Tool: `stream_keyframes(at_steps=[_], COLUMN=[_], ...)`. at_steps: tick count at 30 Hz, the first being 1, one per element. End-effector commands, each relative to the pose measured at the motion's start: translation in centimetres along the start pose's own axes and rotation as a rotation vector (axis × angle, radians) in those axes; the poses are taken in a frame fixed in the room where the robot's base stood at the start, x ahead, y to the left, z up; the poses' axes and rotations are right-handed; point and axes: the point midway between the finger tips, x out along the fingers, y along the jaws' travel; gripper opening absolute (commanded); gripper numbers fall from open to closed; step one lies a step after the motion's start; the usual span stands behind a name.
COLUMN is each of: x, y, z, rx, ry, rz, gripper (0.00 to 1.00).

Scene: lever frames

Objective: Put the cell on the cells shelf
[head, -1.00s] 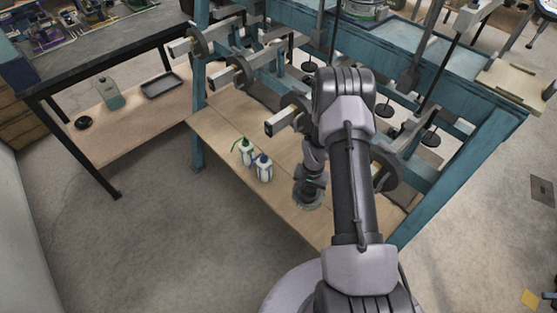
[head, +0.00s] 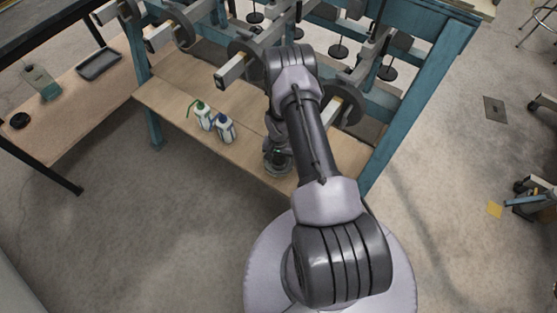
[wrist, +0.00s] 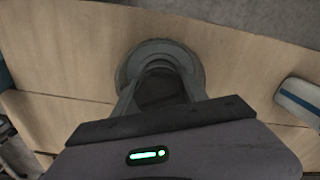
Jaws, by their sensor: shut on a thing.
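The cell (head: 277,168) is a round grey piece with a wide flat base, by the front edge of the wooden lower shelf (head: 185,98) of the blue frame. In the wrist view its round grey base (wrist: 190,62) shows against the wooden boards (wrist: 75,55). My gripper (wrist: 160,88) is shut on the cell from above, and its fingers and housing hide part of it. I cannot tell whether the cell rests on the wood or is just above it. No label shows which shelf is the cells shelf.
Lever arms with square ends (head: 230,70) and weights hang above the shelf. A side bench (head: 75,95) holds a bottle and a dark tray.

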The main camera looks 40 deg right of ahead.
Motion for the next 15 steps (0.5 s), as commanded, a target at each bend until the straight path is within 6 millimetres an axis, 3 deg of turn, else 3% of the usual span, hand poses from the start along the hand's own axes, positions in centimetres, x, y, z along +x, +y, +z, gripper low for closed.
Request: stream_keyframes(at_steps=[3,4,6,15], x=[0.35,0.29,0.23,0.15], y=[-0.03,0.0,0.0,-0.01], z=[-0.06,0.01,0.0,0.0], rx=[0.0,0.0,0.0,0.0], ry=[0.001,0.0,0.0,0.0], rz=[0.0,0.0,0.0,0.0], gripper=[0.0,0.56,0.7,0.72])
